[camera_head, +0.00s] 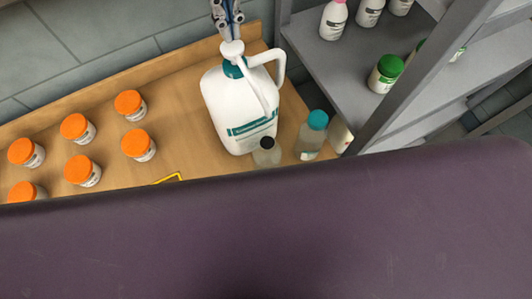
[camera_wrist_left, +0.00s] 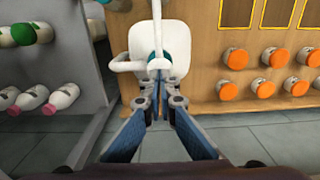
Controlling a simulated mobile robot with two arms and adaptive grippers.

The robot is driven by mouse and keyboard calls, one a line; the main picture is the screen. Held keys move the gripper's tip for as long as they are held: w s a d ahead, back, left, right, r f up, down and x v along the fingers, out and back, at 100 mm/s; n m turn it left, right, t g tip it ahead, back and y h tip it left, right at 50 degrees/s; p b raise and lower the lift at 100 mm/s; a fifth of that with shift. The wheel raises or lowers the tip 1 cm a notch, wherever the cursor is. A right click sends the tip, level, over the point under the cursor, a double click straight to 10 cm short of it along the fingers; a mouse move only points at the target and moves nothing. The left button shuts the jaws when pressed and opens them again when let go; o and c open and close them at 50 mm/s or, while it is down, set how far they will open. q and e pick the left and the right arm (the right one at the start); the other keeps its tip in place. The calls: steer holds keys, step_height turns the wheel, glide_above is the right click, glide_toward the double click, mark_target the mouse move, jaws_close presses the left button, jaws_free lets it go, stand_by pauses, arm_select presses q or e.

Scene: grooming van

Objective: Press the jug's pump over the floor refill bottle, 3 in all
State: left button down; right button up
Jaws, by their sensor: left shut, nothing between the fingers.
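The white jug (camera_head: 228,112) stands on the wooden surface, with a teal collar and a white pump (camera_head: 232,48) on top. My left gripper (camera_head: 230,36) is shut and empty, its fingertips right at the pump head; I cannot tell whether they touch it. In the left wrist view the fingertips (camera_wrist_left: 159,88) point at the pump (camera_wrist_left: 158,63) and the jug (camera_wrist_left: 157,36). I cannot tell which is the refill bottle. My right gripper is not in view.
Several orange-capped jars (camera_head: 138,146) stand on the wooden surface (camera_head: 185,100) left of the jug. A grey shelf (camera_head: 335,75) with bottles and a green-capped jar (camera_head: 384,75) is at right. A dark purple surface (camera_head: 270,225) fills the foreground.

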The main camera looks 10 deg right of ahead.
mark_target(234, 51)
arm_select(q)
steer(key=shift+f+b, duration=0.85)
steer(key=shift+f, duration=0.2)
steer(key=shift+s+d+f+b, duration=0.1)
steer(key=shift+s+f+b, duration=0.2)
steer(key=shift+f+b, duration=0.2)
steer(key=shift+s+d+f+b, duration=0.1)
steer(key=shift+s+f+b, duration=0.25)
steer(key=shift+f, duration=0.2)
steer(key=shift+r, duration=0.1)
steer(key=shift+a+r+p, duration=0.1)
steer(key=shift+r+p, duration=0.4)
steer(key=shift+r, duration=0.2)
steer(key=shift+w+r+p, duration=0.25)
steer(key=shift+r+p, duration=0.5)
steer(key=shift+r, duration=0.4)
steer(key=shift+f, duration=0.15)
